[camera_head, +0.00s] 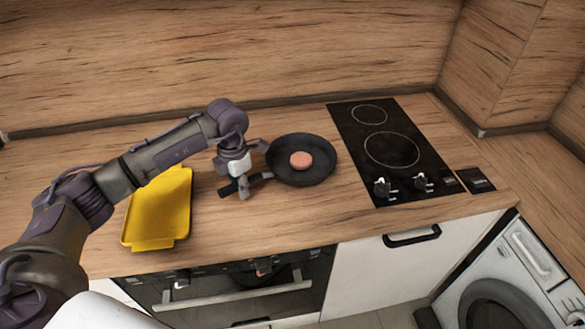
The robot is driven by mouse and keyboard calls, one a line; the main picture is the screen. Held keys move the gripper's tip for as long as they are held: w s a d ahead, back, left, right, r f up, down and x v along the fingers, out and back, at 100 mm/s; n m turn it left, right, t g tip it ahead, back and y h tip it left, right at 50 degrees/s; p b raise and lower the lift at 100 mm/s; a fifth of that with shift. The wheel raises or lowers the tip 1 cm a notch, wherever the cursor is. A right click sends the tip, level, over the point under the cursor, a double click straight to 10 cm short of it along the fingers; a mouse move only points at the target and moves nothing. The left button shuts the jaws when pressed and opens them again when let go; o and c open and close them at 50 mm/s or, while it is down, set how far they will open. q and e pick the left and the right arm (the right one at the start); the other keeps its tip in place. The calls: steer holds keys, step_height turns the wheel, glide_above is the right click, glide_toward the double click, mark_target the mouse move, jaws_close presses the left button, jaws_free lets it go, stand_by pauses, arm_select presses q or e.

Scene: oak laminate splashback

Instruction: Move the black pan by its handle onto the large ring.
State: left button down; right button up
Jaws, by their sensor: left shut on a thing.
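The black pan (318,173) is on or just above the wooden counter, left of the hob; I cannot tell whether it touches the counter. A round pinkish-brown patty (301,160) lies in it. The pan's handle (228,189) points left. My left gripper (246,184) is shut on the handle, close to the pan's rim. The large ring (392,149) is the front one on the black glass hob (352,133), to the right of the pan, and it is bare. My right gripper is not in view.
A yellow tray (160,208) lies on the counter left of the pan. A smaller ring (369,115) is at the back of the hob, and two knobs (384,187) are at its front. The wooden splashback (230,50) runs behind. The counter between pan and hob is clear.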

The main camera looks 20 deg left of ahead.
arm_select(q)
steer(key=shift+r+p, duration=1.1)
steer(key=shift+r, duration=1)
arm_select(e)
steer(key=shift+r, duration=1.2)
arm_select(q)
steer(key=shift+w+d, duration=0.1)
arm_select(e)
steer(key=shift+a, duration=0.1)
